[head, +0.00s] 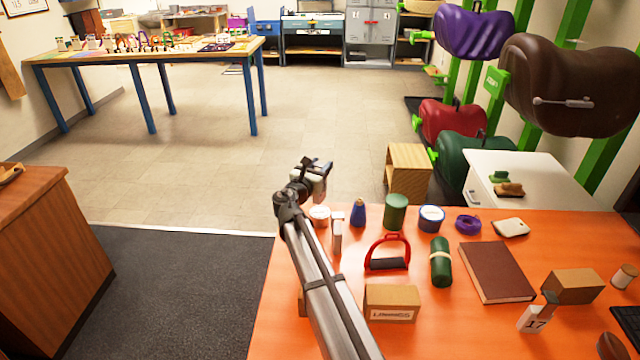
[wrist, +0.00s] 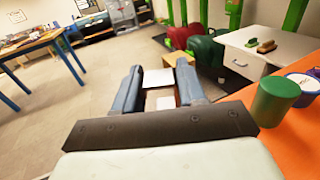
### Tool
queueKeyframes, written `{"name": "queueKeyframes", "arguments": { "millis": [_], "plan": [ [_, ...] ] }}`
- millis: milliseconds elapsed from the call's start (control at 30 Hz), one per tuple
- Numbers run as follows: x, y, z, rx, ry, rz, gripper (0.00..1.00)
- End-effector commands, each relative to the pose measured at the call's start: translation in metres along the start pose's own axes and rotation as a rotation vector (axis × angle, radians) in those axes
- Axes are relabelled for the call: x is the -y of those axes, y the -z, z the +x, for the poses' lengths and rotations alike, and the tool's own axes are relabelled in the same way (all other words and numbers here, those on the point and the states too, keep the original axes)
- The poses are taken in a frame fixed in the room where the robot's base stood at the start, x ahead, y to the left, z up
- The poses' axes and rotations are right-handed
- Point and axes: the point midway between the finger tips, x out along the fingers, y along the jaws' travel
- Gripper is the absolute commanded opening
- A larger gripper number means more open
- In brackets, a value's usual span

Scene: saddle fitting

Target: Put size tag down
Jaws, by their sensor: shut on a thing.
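My gripper (head: 318,168) is raised near the far left edge of the orange table. In the wrist view its two fingers (wrist: 160,72) are shut on a small white piece (wrist: 158,79), which looks like the size tag. No number is readable on it, and the fingers partly hide it. A white tag marked 17 (head: 533,318) stands at the front right of the orange table (head: 455,325).
Along the table's back stand a white tub (head: 319,213), a blue cone-shaped bottle (head: 358,213) and a green can (head: 396,210). A red stirrup (head: 388,253), a cardboard box (head: 392,301) and a brown book (head: 496,271) lie nearer. Bare orange surface shows at the front middle.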

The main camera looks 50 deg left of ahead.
Motion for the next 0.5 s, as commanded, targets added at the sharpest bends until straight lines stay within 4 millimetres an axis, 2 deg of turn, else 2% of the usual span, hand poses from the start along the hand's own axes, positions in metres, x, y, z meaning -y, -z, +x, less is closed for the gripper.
{"name": "queueKeyframes", "arguments": {
  "millis": [267,500],
  "plan": [
    [0.000,0.018,0.000,0.000,0.001,-0.001,0.00],
    [0.000,0.045,0.000,-0.001,0.001,-0.002,0.00]
  ]
}}
